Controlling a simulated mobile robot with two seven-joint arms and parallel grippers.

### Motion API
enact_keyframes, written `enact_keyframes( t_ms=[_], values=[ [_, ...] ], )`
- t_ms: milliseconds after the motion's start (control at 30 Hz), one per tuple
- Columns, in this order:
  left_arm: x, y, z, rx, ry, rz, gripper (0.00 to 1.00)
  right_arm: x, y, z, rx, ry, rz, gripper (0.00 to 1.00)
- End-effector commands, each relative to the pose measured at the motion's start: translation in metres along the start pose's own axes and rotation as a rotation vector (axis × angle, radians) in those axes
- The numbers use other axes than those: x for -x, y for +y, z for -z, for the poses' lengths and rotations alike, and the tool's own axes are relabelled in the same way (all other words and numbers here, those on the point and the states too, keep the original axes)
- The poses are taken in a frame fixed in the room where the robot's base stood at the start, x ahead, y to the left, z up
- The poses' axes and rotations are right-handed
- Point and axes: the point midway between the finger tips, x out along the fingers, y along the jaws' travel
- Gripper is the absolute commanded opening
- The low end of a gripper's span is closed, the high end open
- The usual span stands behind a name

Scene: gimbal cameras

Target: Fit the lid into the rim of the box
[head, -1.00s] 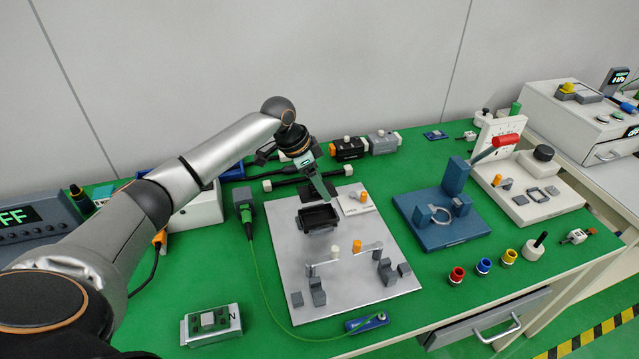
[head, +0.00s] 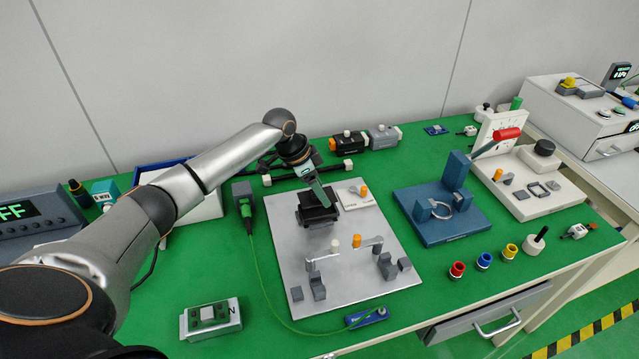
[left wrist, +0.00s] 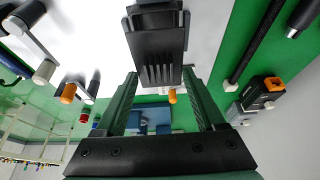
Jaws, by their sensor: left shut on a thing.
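My left gripper (head: 322,201) is over the black box (head: 318,222) on the silver plate and hides part of it. It is shut on a dark flat lid (head: 315,209), which shows just over the box opening. In the left wrist view the dark lid (left wrist: 160,72), with several grooves, sits between the fingertips (left wrist: 160,76). Whether the lid is seated in the rim or still slightly above it, I cannot tell. My right gripper is not in view.
A blue fixture (head: 440,218) stands to the right. A green cable (head: 262,280) runs along the plate's left side.

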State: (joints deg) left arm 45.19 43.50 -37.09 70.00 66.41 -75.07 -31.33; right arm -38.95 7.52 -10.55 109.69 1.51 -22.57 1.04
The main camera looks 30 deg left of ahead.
Motion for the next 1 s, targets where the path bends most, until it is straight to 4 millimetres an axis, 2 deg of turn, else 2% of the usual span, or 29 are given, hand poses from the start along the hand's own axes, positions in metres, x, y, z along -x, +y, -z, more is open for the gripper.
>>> enact_keyframes(
  t_ms=[33, 233, 1000],
  values=[
    [-0.007, 0.000, -0.003, 0.001, 0.000, -0.001, 0.17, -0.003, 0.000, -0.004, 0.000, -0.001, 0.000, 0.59],
    [-0.017, 0.000, -0.007, 0.001, 0.000, -0.001, 0.17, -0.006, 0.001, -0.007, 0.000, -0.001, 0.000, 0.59],
    [-0.017, 0.000, -0.007, 0.000, 0.000, -0.001, 0.17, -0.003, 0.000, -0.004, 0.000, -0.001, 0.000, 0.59]
  ],
)
